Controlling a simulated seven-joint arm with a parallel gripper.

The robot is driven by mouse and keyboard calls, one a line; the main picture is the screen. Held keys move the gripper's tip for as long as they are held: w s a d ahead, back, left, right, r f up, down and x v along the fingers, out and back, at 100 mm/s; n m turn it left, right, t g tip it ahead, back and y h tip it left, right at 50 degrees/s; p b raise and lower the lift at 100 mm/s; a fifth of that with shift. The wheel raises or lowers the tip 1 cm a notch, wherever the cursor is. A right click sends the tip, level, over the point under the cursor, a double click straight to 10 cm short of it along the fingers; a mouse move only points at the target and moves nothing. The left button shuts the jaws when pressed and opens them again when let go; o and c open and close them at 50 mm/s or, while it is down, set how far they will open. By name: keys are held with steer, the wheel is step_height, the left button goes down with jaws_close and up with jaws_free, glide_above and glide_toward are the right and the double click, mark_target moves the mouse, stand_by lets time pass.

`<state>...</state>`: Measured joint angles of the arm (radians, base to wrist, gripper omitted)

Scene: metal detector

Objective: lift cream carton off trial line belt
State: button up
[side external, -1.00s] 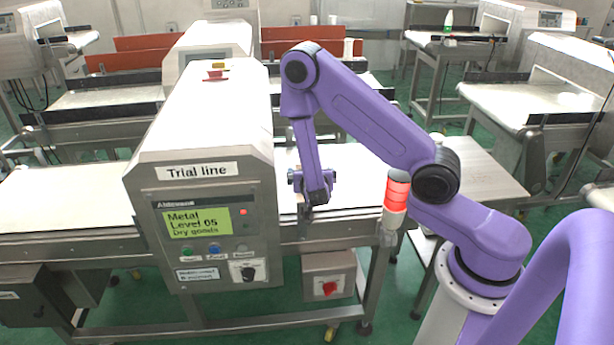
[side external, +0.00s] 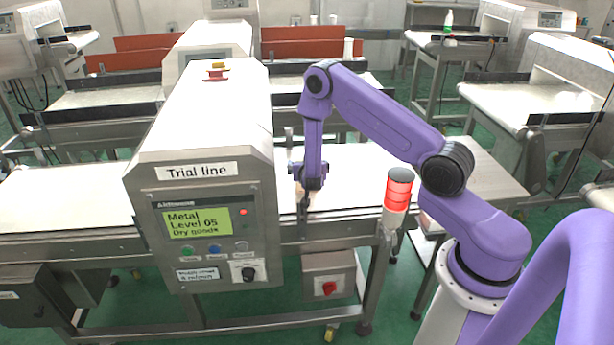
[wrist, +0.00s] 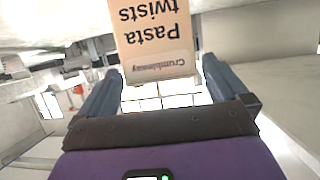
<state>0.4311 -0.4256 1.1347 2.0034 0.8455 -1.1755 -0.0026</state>
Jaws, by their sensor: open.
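The cream carton (wrist: 152,35) shows in the wrist view with the printed words "Pasta twists", upside down in the picture. My gripper (wrist: 160,68) is open, with one grey finger on each side of the carton's near end. I cannot tell whether either finger touches it. In the side view my gripper (side external: 306,194) points down low over the trial line belt (side external: 350,180), just right of the detector housing (side external: 205,125). The carton is mostly hidden there by my gripper and cannot be made out clearly.
The detector housing stands close on the left of my gripper. A red beacon (side external: 398,197) stands at the belt's front edge to the right. The belt right of my gripper looks clear. Other belt lines (side external: 550,100) stand behind.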

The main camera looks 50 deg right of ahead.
steer(key=shift+x, duration=1.5)
steer(key=c, duration=1)
steer(key=shift+o, duration=0.2)
